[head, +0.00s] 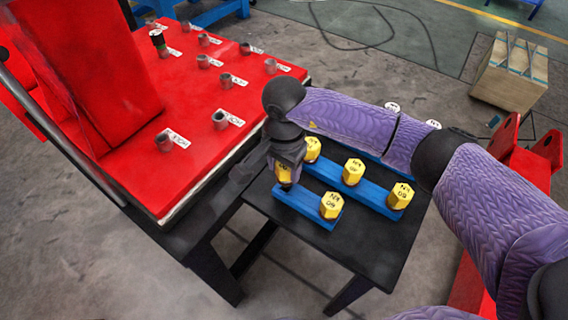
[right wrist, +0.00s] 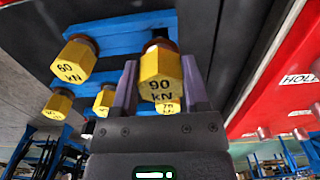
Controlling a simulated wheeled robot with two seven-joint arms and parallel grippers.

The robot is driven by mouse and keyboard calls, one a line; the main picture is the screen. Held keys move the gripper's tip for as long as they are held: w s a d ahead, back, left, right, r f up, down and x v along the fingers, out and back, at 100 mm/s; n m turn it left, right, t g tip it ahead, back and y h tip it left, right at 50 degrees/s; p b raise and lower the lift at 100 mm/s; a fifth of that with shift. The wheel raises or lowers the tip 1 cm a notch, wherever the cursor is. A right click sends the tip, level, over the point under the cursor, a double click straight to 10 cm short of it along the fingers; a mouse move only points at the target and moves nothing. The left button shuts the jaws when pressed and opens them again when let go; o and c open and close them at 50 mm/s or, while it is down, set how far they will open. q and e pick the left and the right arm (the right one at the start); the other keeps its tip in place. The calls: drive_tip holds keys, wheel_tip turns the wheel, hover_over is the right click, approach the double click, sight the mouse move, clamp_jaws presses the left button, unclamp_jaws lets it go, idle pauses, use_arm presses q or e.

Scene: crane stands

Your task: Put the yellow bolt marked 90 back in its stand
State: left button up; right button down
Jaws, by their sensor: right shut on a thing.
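The yellow hex bolt marked 90 kN (right wrist: 160,76) is between the fingers of my right gripper (right wrist: 160,90), which is shut on it. In the head view the right gripper (head: 287,160) points down with the yellow bolt (head: 285,172) at the left end of the front blue stand (head: 308,209). The bolt's lower end is at or just over the stand; I cannot tell if it is seated. The bolt marked 60 (head: 331,205) stands upright in the other end of this stand. My left gripper is not in view.
A longer blue stand (head: 372,197) behind holds several yellow bolts, on a black table (head: 345,245). A red table (head: 195,110) with metal sockets and labels is at left. My right arm covers part of the back of the black table.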

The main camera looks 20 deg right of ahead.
sight(284, 177)
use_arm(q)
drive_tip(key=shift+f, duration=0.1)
use_arm(e)
drive_tip(key=shift+f, duration=0.1)
drive_tip(key=shift+f+b, duration=0.9)
drive_tip(key=shift+f, duration=0.1)
drive_tip(key=shift+f+b, duration=0.55)
drive_tip(key=shift+f, duration=0.15)
drive_tip(key=shift+c, duration=1.8)
unclamp_jaws()
drive_tip(key=shift+r, duration=0.1)
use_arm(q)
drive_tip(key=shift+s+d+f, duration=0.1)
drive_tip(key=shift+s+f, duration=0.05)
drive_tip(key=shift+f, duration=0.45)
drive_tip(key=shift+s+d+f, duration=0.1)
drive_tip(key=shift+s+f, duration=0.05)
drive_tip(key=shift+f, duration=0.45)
use_arm(e)
drive_tip(key=o, duration=0.3)
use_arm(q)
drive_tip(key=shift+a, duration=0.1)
use_arm(e)
drive_tip(key=shift+o, duration=0.2)
